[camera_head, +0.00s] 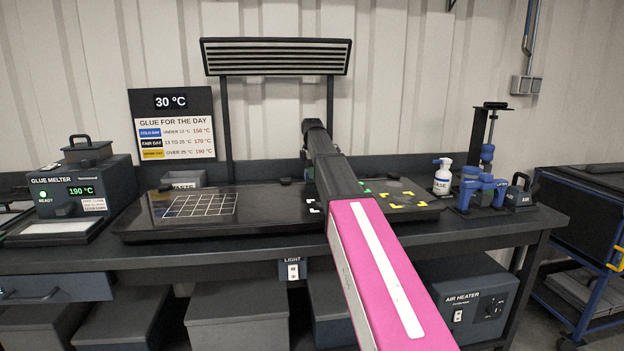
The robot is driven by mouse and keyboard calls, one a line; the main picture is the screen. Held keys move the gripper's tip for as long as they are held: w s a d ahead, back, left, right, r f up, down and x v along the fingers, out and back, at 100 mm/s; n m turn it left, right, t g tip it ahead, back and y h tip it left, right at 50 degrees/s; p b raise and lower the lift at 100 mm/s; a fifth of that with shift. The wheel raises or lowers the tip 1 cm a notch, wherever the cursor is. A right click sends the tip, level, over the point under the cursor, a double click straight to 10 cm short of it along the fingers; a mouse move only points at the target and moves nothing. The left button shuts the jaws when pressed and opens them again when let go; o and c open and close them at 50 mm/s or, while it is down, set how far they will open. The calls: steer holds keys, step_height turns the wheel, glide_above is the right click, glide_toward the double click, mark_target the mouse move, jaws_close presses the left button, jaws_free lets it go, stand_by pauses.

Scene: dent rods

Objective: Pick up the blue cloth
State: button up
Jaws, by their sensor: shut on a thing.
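My arm reaches from the bottom right up over the middle of the workbench, with a pink link in front and a dark section beyond it. My gripper is hidden behind the arm, so its jaws and anything in them do not show. I cannot make out a blue cloth anywhere in this view; the arm covers part of the bench top.
A black work mat (270,220) with a white grid lies on the bench. A waste bin (184,179) and glue melter (80,190) stand left. A white bottle (442,178) and blue clamp stand (484,185) stand right. A lamp (276,57) hangs above.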

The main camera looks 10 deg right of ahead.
steer(key=s+a+r, duration=0.3)
steer(key=a+r, duration=0.4)
steer(key=a, duration=0.4)
steer(key=shift+s+r, duration=0.15)
steer(key=shift+r, duration=0.25)
steer(key=shift+a, duration=0.1)
steer(key=shift+o, duration=0.8)
steer(key=shift+c, duration=0.6)
